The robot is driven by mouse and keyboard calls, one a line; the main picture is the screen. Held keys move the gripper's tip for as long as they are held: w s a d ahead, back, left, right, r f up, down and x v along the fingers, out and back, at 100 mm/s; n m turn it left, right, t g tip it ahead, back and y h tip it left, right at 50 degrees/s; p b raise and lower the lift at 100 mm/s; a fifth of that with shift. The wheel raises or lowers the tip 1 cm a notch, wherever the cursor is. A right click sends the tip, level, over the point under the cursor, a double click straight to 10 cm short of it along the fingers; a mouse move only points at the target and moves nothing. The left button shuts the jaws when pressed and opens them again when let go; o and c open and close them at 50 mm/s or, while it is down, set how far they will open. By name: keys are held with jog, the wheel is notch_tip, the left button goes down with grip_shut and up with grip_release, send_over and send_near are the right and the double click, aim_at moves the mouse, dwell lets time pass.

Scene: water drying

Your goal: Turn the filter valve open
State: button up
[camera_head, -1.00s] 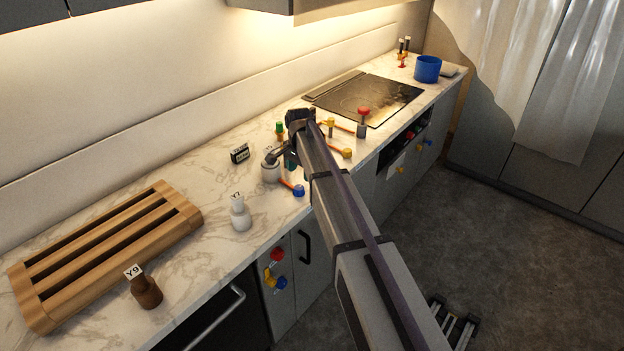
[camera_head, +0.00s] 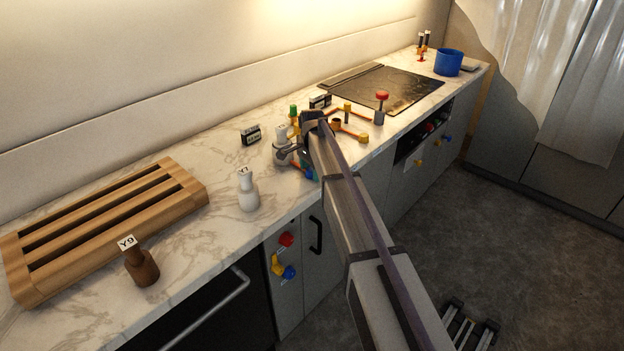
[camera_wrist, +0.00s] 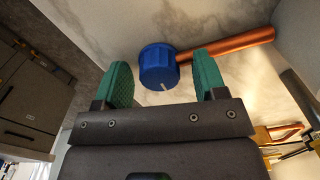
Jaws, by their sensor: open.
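A blue round knob (camera_wrist: 158,66) with a pale mark on its face sits at the end of a copper pipe (camera_wrist: 225,43) in the wrist view. My gripper (camera_wrist: 165,80) is open, its two green finger pads apart on either side of the knob. I see no clear contact between pads and knob. In the head view my gripper (camera_head: 304,153) is over the counter beside a white-topped canister (camera_head: 282,140), and the arm hides most of the blue knob. No label names the filter valve, so I cannot confirm which valve it is.
A red-topped valve (camera_head: 381,97) and yellow valves (camera_head: 363,138) stand further along the counter. A white bottle (camera_head: 247,194), a brown bottle (camera_head: 142,267) and a wooden rack (camera_head: 62,272) stand left. A blue pot (camera_head: 448,63) is at the back.

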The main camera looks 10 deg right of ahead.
jog(key=shift+r, duration=0.1)
jog(key=c, duration=0.9)
jog(key=shift+n, duration=0.4)
jog(key=n, duration=0.3)
jog(key=shift+n, duration=0.3)
jog(key=n, duration=0.4)
jog(key=shift+n, duration=0.3)
jog(key=n, duration=0.4)
jog(key=shift+n, duration=2.5)
